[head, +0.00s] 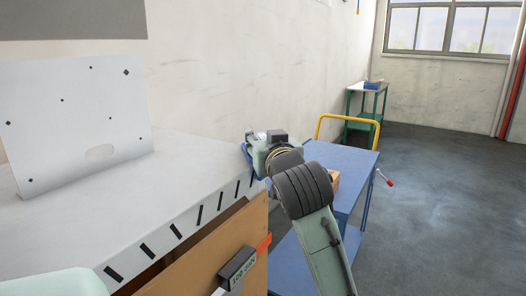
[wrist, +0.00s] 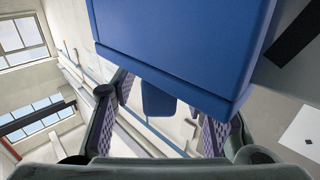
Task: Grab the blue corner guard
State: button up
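The blue corner guard (wrist: 180,45) fills the upper middle of the wrist view, large and close. A small blue tab (wrist: 158,101) hangs below its lower edge. My gripper (wrist: 165,112) has its two padded fingers spread, one on each side of the tab, with gaps visible on both sides. In the head view, a sliver of blue that looks like the guard (head: 247,158) shows at the far corner of the grey worktop. My wrist is at that corner and hides most of the guard and the fingers.
The grey worktop (head: 185,160) carries an upright white plate (head: 75,115) at left. A blue cart (head: 345,170) with a yellow handle stands just beyond my arm, with a cardboard-coloured box (head: 334,181) on it. A green stand (head: 368,105) is farther back. Floor at right is clear.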

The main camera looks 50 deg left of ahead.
grip_shut()
jog(key=shift+r, duration=0.1)
dwell(0.5)
